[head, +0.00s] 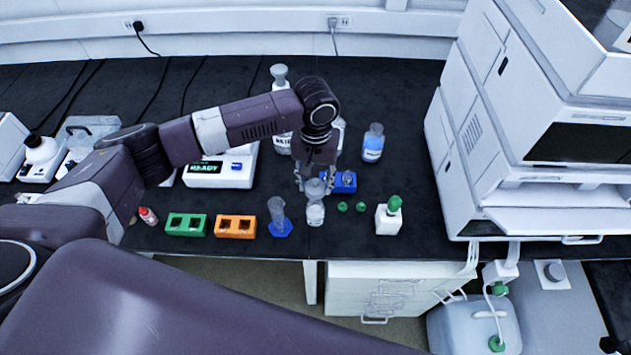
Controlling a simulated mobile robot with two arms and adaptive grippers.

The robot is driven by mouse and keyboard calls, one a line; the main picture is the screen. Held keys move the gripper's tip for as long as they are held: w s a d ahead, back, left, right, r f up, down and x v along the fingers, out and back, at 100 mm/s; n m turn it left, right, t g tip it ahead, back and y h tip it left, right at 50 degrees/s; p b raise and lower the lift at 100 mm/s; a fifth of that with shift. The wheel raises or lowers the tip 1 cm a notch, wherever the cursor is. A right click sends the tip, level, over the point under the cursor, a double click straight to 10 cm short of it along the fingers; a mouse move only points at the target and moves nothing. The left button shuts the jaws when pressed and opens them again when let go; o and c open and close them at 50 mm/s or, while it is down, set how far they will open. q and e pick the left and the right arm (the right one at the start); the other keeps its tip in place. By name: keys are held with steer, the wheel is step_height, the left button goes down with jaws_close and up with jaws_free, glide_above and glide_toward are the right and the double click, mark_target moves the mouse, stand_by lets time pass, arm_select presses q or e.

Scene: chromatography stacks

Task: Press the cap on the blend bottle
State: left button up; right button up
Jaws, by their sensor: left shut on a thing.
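My left gripper (315,184) reaches down over the front middle of the bench. It is shut on a grey, see-through piece (316,188), partly hidden by the fingers. A small clear bottle (315,214) stands upright right below it; I cannot tell whether the two touch. Two small green caps (342,207) (360,207) lie just right of it. A white square bottle (388,219) with a green cap (394,203) on top stands further right. I cannot read which bottle is the blend bottle. My right gripper is not in view.
A measuring cylinder with a blue base (281,229), an orange rack (235,227) and a green rack (186,225) line the front left. A blue block (344,182) and a blue-liquid bottle (373,143) stand behind. The white instrument stack (470,150) blocks the right.

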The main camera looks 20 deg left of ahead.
arm_select(q)
step_height(320, 180, down, 3)
steer(key=b, duration=0.3)
steer(key=shift+f, duration=1)
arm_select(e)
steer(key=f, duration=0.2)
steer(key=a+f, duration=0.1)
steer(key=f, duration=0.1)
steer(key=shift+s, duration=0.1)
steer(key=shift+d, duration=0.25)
arm_select(q)
steer(key=shift+r, duration=0.1)
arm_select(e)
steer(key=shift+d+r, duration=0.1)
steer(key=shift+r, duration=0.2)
arm_select(q)
steer(key=shift+p, duration=1)
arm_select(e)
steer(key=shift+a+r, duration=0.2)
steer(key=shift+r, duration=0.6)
arm_select(q)
steer(key=shift+f+p, duration=0.2)
steer(key=shift+p, duration=0.3)
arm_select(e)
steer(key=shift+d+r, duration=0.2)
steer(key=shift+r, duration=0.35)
arm_select(q)
steer(key=shift+p, duration=0.55)
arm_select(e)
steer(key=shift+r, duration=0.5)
